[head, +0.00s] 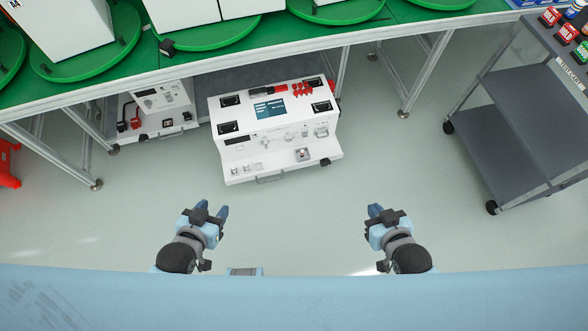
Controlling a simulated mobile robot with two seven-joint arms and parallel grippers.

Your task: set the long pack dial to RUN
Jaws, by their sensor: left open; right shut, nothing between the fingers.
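My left gripper (211,211) is open and empty over the floor, in front of the wide unit. My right gripper (375,209) is shut and empty, in front and to the right of it.
The green bench (330,34) carries green turntables (225,38) with white boxes; its metal legs (428,75) flank the units. A grey cart (513,109) stands at the right, with red and green items on top. A red object (7,165) is at the left edge. The floor between is clear.

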